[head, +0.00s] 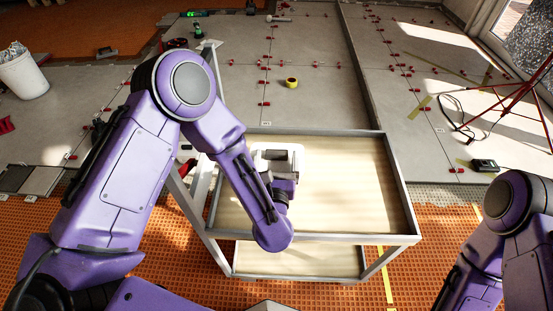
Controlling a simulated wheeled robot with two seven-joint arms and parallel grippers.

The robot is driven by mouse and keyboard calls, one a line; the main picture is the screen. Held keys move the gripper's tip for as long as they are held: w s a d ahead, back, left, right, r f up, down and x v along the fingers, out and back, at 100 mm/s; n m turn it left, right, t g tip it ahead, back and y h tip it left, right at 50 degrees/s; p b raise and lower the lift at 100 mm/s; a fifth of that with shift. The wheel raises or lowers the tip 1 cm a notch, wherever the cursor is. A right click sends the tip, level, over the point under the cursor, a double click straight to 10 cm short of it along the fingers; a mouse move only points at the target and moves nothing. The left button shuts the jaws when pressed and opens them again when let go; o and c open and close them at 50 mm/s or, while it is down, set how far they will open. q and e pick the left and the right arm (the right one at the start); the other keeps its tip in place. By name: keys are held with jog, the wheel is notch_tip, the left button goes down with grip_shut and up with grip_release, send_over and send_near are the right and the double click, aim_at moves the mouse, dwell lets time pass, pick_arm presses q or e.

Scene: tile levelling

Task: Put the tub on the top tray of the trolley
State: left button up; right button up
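A white tub (262,149), mostly hidden behind my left gripper, shows over the far middle part of the trolley's wood-coloured top tray (345,190). My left gripper (276,159) is right at the tub, with its grey parts in front of it. I cannot tell whether its fingers are closed on the tub, or whether the tub rests on the tray or is held just above it. My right arm shows at the lower right, but its gripper is out of view.
The top tray has a raised metal rim, and its right half is bare. A lower shelf (300,260) shows below. A white bucket (25,75) stands at far left. A red tripod (510,100) stands at right.

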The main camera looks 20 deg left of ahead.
pick_arm(q)
jog(key=shift+r, duration=0.25)
jog(key=v, duration=1.2)
